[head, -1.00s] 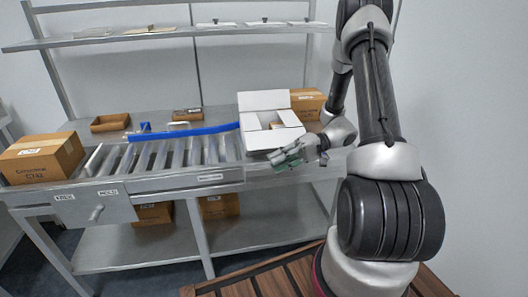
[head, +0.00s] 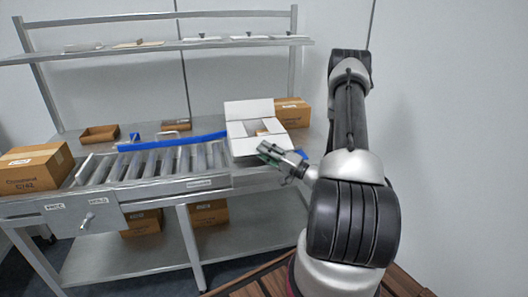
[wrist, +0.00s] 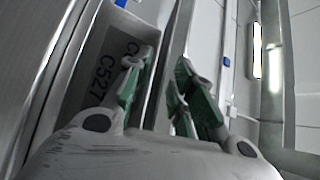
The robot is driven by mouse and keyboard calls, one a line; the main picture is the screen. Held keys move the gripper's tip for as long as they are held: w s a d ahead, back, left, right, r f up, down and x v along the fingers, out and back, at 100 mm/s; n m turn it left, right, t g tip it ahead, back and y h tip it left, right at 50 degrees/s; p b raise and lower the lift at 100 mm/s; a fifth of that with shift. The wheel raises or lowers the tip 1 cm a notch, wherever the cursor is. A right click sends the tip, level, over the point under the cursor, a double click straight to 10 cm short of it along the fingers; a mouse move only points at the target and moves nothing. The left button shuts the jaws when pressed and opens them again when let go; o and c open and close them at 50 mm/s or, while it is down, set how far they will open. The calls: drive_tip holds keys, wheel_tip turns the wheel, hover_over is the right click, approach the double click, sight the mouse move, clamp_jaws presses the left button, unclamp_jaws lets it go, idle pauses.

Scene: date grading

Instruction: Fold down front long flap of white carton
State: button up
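The white carton (head: 236,131) stands open at the right end of the roller table. Its back flap (head: 250,109) stands up. Its front long flap (head: 243,148) shows as a pale panel at the near side, partly hidden by my gripper; its exact angle is hard to tell. My gripper (head: 268,151) is at the carton's front right, its green-padded fingers close to the front edge. In the wrist view my gripper (wrist: 163,60) has its fingers apart, with a pale panel edge behind the gap. A grey face with "C527" lettering (wrist: 98,72) lies behind the left finger. Contact cannot be told.
A brown box (head: 291,112) stands right behind the carton. A blue bar (head: 190,139) lies along the rollers (head: 150,163). Another brown box (head: 35,168) stands at the left end. Brown trays (head: 99,134) sit at the back, below a high shelf (head: 150,48).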

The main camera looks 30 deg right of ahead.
drive_tip(key=shift+w+a+r, duration=0.1)
drive_tip(key=shift+w+a, duration=0.05)
drive_tip(key=shift+w, duration=0.05)
drive_tip(key=shift+c, duration=0.5)
clamp_jaws()
